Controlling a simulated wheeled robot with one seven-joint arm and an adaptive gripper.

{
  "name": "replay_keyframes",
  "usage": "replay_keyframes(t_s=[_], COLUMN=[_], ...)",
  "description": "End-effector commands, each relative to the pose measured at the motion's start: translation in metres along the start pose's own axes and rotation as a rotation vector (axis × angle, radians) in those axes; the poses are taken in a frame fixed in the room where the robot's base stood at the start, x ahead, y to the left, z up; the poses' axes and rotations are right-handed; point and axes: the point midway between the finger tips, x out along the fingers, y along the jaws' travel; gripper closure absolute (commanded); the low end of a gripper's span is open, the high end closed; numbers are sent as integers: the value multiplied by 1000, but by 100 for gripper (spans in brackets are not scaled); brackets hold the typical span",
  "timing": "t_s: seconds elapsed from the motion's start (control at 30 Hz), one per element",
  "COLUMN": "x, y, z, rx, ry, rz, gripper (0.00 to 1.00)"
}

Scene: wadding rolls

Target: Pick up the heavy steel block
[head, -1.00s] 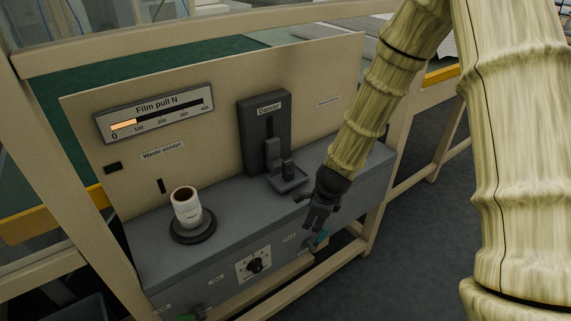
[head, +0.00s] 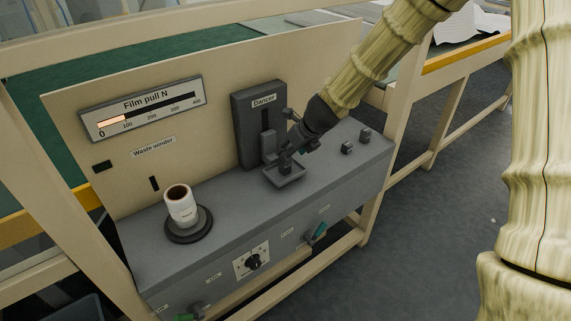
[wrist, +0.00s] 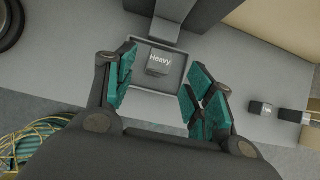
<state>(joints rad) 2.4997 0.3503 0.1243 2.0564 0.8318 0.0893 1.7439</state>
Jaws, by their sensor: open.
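The heavy steel block (wrist: 160,63) is a small grey cube labelled "Heavy" in the wrist view. It sits in the shallow square tray (wrist: 148,86) at the foot of the dancer. In the head view the tray (head: 287,181) shows, with the block (head: 285,167) small and dark, partly behind my gripper. My gripper (head: 289,152) is over the tray, reaching in from the upper right. In the wrist view its teal-padded fingers (wrist: 158,88) are spread wide and empty, on either side of the tray. The block lies between and a little ahead of them.
The upright dancer (head: 245,130) rises behind the tray. A knob (head: 253,262) is on the bench front.

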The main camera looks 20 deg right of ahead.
Motion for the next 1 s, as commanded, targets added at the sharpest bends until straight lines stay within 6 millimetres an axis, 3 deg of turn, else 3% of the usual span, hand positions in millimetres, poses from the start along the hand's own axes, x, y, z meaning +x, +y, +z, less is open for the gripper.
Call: replay_keyframes(t_s=[0.37,0.7,1.0], x=[19,53,60], y=[0,0,0], z=[0,0,0], rx=[0,0,-1], ry=[1,0,-1], rz=[-1,-1,-1], gripper=[46,46,46])
